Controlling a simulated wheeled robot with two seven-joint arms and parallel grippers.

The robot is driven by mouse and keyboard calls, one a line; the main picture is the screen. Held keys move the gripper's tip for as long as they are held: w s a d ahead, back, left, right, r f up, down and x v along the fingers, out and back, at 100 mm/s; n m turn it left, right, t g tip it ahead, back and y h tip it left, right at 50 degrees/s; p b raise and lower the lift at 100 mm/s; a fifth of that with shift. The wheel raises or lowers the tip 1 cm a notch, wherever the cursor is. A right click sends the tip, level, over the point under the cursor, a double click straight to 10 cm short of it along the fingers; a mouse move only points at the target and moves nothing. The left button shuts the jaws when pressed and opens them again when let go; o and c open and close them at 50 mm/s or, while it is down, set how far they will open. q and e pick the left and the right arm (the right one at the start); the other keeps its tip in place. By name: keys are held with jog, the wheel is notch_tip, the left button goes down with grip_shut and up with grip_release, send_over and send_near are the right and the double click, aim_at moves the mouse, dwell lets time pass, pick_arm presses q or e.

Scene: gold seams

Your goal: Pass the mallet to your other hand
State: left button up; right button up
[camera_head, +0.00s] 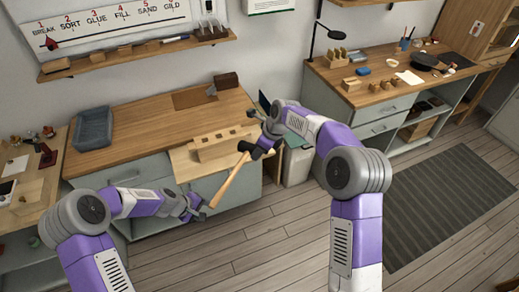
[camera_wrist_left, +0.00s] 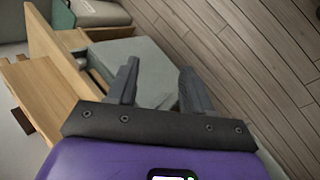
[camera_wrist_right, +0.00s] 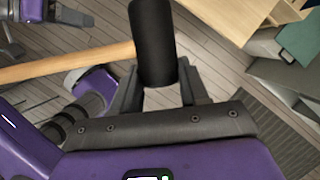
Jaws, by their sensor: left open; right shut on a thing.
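The mallet has a black head (camera_wrist_right: 153,40) and a pale wooden handle (camera_head: 230,180). My right gripper (camera_head: 262,147) is shut on the black head, which also shows between its fingers in the right wrist view. The handle slants down and left in the head view, in the air in front of the workbench. My left gripper (camera_head: 198,212) is open, close to the handle's lower end; I cannot tell if they touch. In the left wrist view its two fingers (camera_wrist_left: 158,85) are apart with nothing between them.
The wooden workbench (camera_head: 150,119) stands behind the grippers, with a blue-grey tray (camera_head: 94,129) and a wooden block with holes (camera_head: 216,145) on it. A pale bin (camera_head: 297,166) stands right of it. A second bench (camera_head: 345,72) is at the right. The floor in front is clear.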

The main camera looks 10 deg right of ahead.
pick_arm(q)
jog(key=s+d+f+m+g, duration=0.1)
jog(key=s+f, duration=0.3)
jog(key=s, duration=0.8)
jog(key=s+d+f+m+g+y, duration=0.1)
jog(key=s+f+m, duration=0.2)
jog(key=s, duration=1)
jog(key=shift+f+m+g, duration=0.3)
jog(key=shift+f+m, duration=0.1)
jog(key=shift+m, duration=0.3)
